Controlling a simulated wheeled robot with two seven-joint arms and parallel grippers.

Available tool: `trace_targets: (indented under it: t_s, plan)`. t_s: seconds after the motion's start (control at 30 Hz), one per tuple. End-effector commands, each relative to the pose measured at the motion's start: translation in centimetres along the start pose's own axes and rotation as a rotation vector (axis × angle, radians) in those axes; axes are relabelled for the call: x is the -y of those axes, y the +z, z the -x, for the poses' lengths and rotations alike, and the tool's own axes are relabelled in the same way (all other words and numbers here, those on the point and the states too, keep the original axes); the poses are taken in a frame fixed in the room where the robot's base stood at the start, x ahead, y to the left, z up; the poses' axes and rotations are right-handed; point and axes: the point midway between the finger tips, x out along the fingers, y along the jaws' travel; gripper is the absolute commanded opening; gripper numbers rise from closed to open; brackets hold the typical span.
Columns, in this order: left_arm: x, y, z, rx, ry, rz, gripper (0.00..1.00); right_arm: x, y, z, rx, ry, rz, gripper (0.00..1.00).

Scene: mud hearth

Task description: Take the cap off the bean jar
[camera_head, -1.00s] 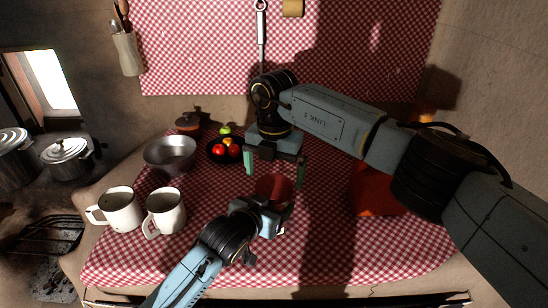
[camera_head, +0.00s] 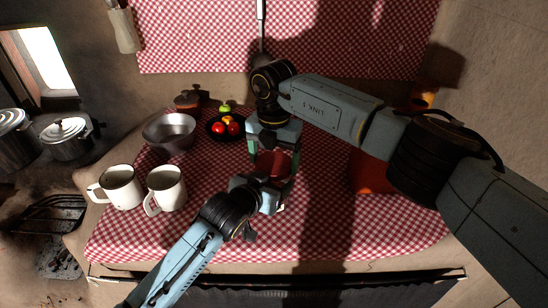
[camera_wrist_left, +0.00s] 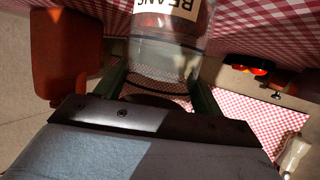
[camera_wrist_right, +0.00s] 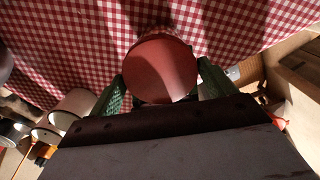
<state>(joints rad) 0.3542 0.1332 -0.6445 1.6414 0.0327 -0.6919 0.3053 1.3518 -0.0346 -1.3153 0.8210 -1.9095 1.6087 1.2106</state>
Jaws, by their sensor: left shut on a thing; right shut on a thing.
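The bean jar is clear, with a white label reading BEANS, and shows in the left wrist view (camera_wrist_left: 168,55). My left gripper (camera_head: 270,192) is shut around the jar's body, coming from the front left. The red cap (camera_wrist_right: 160,70) fills the middle of the right wrist view, between the green fingers. The cap (camera_head: 272,165) also shows in the head view, on top of the jar. My right gripper (camera_head: 270,168) points down over the jar and is shut on the cap. Much of the jar is hidden by the grippers in the head view.
Two white mugs (camera_head: 121,187) stand at the left of the checked cloth. Behind them are a metal bowl (camera_head: 169,133) and a black dish (camera_head: 213,126) of fruit. An orange-red container (camera_head: 368,176) stands at right, partly behind my right arm. The cloth's front right is clear.

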Motion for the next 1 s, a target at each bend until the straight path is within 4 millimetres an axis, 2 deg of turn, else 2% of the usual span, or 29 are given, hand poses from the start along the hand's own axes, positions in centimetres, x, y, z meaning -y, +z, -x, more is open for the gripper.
trace_targets:
  t_s: [0.17,0.4,0.53,0.7,0.97,1.0]
  plan:
    - [0.03,0.06,-0.01,0.001,-0.001,0.000,0.05,0.01,0.03,0.07,0.001,-0.001,0.157,0.56]
    - [0.03,0.06,-0.01,0.001,-0.001,0.000,0.05,0.01,0.04,0.11,0.001,-0.002,0.607,0.56]
    - [0.04,0.06,-0.01,0.001,-0.001,0.000,0.05,-0.02,0.00,0.10,0.000,0.000,0.784,0.56]
    - [0.04,0.06,-0.01,0.002,-0.001,0.000,0.05,0.00,0.00,0.08,0.000,-0.001,0.880,0.56]
    - [0.05,0.06,-0.01,0.002,-0.001,0.000,0.05,0.00,0.00,0.08,-0.001,-0.001,0.883,0.56]
    - [0.04,0.06,-0.01,0.002,-0.001,0.000,0.05,0.00,0.00,0.08,0.000,-0.001,0.883,0.87]
